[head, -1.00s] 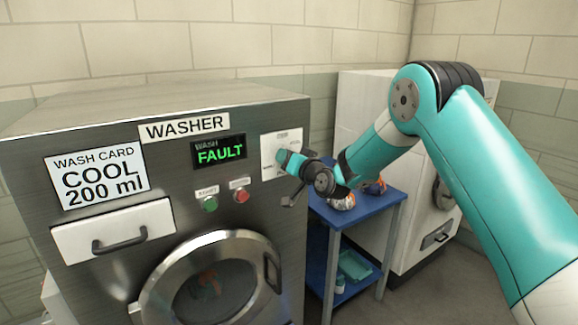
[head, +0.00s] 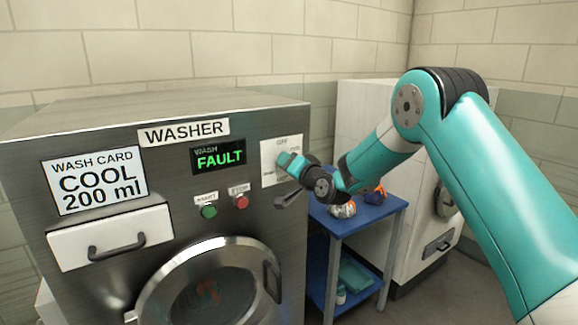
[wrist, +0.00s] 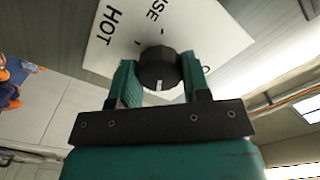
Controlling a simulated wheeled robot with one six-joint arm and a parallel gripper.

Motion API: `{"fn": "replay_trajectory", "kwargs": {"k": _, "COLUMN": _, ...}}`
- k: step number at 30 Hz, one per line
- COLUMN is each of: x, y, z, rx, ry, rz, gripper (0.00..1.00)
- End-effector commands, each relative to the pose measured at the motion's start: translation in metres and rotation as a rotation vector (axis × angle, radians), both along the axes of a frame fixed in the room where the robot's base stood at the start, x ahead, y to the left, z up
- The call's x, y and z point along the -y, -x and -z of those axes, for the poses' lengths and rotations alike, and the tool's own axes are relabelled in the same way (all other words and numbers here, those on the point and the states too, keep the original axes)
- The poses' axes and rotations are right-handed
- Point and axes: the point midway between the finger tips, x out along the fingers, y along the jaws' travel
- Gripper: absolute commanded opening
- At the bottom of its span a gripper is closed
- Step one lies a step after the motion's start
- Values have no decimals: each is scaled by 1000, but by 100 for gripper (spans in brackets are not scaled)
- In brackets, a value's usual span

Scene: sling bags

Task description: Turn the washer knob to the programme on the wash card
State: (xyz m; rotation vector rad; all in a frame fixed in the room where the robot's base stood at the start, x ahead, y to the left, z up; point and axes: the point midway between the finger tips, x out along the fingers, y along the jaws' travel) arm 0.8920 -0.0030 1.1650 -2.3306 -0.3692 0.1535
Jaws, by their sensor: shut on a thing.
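The washer (head: 110,123) stands at the left. Its wash card (head: 95,181) reads COOL, 200 ml. My gripper (wrist: 158,72) is shut on the dark round knob (wrist: 156,66), with one finger on each side. A white mark on the knob points toward my gripper's palm, at the bottom of the wrist view. The white dial plate (wrist: 90,45) shows HOT at the left and a cut-off word ending in SE at the top. In the head view my gripper (head: 287,163) covers the knob in front of the dial plate (head: 281,150). The small dial words there are too small to read surely.
The washer display (head: 219,156) reads WASH FAULT in green. A green button (head: 209,211) and a red button (head: 241,202) sit below it. The drawer (head: 75,243) and round door (head: 210,250) look closed.

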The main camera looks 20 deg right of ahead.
Motion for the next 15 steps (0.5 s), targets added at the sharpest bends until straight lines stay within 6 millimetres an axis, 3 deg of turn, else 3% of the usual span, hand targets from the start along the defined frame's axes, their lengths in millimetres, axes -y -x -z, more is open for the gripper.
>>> {"fn": "replay_trajectory", "kwargs": {"k": 2, "x": 0, "y": 0, "z": 0, "rx": 0, "ry": 1, "rz": 0, "gripper": 19}}
{"fn": "replay_trajectory", "kwargs": {"k": 3, "x": 0, "y": 0, "z": 0, "rx": 0, "ry": 1, "rz": 0, "gripper": 45}}
{"fn": "replay_trajectory", "kwargs": {"k": 6, "x": 0, "y": 0, "z": 0, "rx": 1, "ry": 1, "rz": 1, "gripper": 68}}
{"fn": "replay_trajectory", "kwargs": {"k": 15, "x": 1, "y": 1, "z": 0, "rx": 0, "ry": 1, "rz": 0, "gripper": 69}}
